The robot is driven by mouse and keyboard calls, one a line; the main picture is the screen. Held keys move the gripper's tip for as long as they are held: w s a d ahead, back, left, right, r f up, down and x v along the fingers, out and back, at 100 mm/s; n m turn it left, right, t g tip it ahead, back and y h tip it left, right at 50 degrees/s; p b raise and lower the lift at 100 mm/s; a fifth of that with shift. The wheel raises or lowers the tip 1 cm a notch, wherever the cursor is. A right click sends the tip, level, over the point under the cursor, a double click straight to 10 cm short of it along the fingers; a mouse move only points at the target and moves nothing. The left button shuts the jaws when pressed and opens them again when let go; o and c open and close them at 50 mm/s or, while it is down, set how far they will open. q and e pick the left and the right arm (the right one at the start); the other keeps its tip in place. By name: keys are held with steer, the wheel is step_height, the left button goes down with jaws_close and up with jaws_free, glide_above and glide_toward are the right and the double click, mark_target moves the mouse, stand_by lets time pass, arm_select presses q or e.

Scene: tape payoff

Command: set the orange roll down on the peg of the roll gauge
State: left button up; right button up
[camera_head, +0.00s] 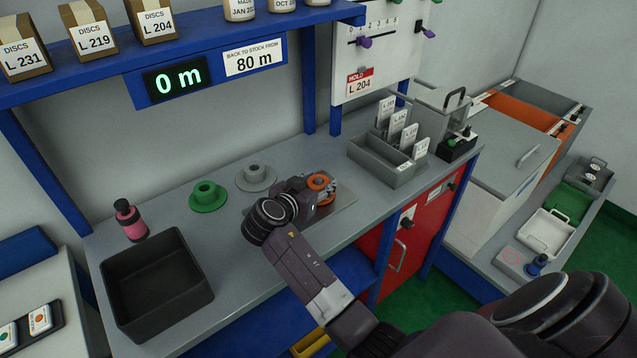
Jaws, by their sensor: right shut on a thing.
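The orange roll (319,181) is in the fingers of my right gripper (326,190), above the right part of the grey bench. My right gripper is shut on it, and the wrist hides part of the roll. A flat plate (343,203), which looks like the base of the roll gauge, shows beneath the gripper. Its peg is hidden behind the gripper and the roll. I cannot tell whether the roll touches the plate or the peg. The display (178,79) above the bench reads 0 m. My left gripper is not in view.
A green roll (208,197) and a grey roll-like piece (256,178) stand left of my gripper. A pink bottle (131,221) and a dark empty bin (158,283) are at the left. A grey card tray (390,163) stands at the right. The front middle of the bench is clear.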

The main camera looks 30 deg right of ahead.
steer(key=o, duration=1.8)
steer(key=shift+r, duration=0.15)
steer(key=shift+r+p, duration=3.4)
steer(key=shift+r, duration=1.5)
